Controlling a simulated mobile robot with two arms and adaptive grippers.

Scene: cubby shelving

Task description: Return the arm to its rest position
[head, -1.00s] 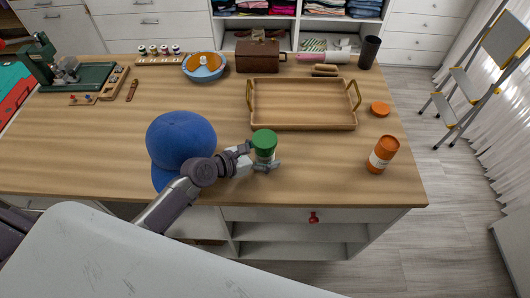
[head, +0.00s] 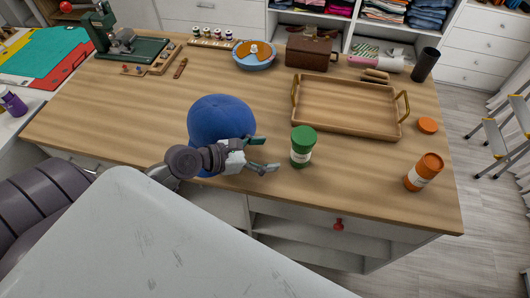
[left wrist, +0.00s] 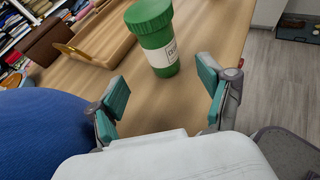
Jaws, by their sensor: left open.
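My left gripper (head: 266,154) is open and empty over the front part of the wooden table, in front of a blue cap (head: 221,115). A green jar (head: 303,147) with a green lid and white label stands upright to the right of the fingertips, apart from them. In the left wrist view the open fingers (left wrist: 164,98) show with the green jar (left wrist: 160,45) standing beyond them, and the blue cap (left wrist: 40,130) at the left. My right gripper is in neither view.
A wooden tray (head: 345,128) with brass handles lies behind the jar. An orange bottle (head: 424,172) and an orange lid (head: 428,125) are at the right. A blue bowl (head: 254,65), a brown box (head: 311,52) and a green device (head: 127,45) stand along the back.

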